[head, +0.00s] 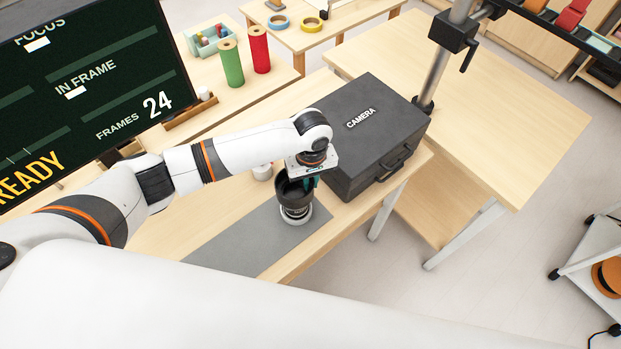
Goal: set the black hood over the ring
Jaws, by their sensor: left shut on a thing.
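The black hood (293,192) is a flared dark cup shape. My left gripper (309,181) is shut on its rim from above. The hood is directly above the ring (297,217), a dark cylinder with a pale band and a light base on the grey mat (240,242). From this angle I cannot tell whether the hood touches the ring or hangs just above it. The gripper's fingers are partly hidden by the wrist and the hood. My right gripper is not in view.
A black camera case (365,140) stands close to the right of the gripper. A small white item (262,172) is behind the hood. Green (231,64) and red (259,50) spools stand farther back. A dark screen (80,75) is at the left. The mat's left part is clear.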

